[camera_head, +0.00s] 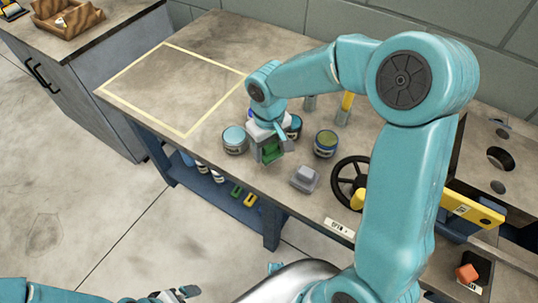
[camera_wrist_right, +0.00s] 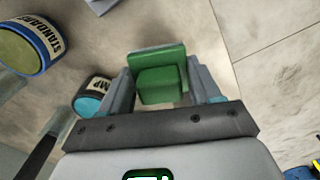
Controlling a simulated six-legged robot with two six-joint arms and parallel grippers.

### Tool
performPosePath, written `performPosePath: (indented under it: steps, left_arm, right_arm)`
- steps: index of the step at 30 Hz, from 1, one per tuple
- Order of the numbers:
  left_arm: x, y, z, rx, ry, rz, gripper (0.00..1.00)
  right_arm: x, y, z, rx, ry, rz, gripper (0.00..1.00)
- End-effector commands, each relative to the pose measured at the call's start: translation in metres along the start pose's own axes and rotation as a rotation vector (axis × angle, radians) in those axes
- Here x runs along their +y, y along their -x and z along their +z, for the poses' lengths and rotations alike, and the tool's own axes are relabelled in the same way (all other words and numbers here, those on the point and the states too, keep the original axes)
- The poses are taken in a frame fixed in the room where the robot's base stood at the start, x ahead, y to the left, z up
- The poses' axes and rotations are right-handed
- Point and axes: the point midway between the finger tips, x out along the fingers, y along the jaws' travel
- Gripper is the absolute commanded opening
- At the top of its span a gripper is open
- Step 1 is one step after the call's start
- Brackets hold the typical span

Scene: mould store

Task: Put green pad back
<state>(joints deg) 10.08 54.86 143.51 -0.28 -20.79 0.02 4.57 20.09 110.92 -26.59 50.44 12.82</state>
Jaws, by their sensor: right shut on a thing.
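The green pad (camera_head: 272,153) is a small green block between the jaws of my right gripper (camera_head: 268,150), over the workbench (camera_head: 215,80). In the right wrist view the green pad (camera_wrist_right: 160,82) sits between both fingers of the right gripper (camera_wrist_right: 160,85), which is shut on it. Whether the pad touches the bench top cannot be told. Part of my left gripper (camera_head: 178,294) shows low at the left, away from the bench; its jaw state is unclear.
A light-blue-lidded jar (camera_head: 235,138), another blue jar (camera_head: 295,126) and an olive-lidded jar (camera_head: 326,143) stand close around the gripper. A grey block (camera_head: 304,179) and black handwheel (camera_head: 348,184) are to the right. The yellow-taped area (camera_head: 170,85) is empty.

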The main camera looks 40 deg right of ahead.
Motion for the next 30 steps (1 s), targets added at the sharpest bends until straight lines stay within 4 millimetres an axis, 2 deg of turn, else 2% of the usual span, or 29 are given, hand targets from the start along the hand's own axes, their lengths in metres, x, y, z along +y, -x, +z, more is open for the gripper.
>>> performPosePath:
  steps: [3,6,18,19,21,30]
  left_arm:
    - [-0.002,-0.005,0.000,0.000,0.000,0.000,1.00]
    - [-0.002,-0.006,0.000,0.000,0.000,0.000,1.00]
    - [-0.004,-0.010,0.000,0.000,0.000,0.000,1.00]
    - [-0.003,-0.009,0.000,0.000,0.000,0.000,1.00]
    - [-0.003,-0.008,0.000,0.000,0.000,0.000,1.00]
    - [-0.002,-0.006,0.000,0.000,0.000,0.000,1.00]
  right_arm:
    - [0.000,-0.024,0.001,-0.004,0.000,0.000,0.35]
    - [0.000,-0.034,0.001,-0.002,0.000,0.000,0.35]
    - [0.000,-0.040,0.000,-0.001,0.000,0.000,0.35]
    - [0.000,-0.039,0.000,-0.001,0.000,0.000,0.70]
    - [0.000,-0.038,0.000,-0.001,0.000,0.000,0.89]
    - [0.000,-0.036,0.000,-0.001,0.000,0.000,0.89]
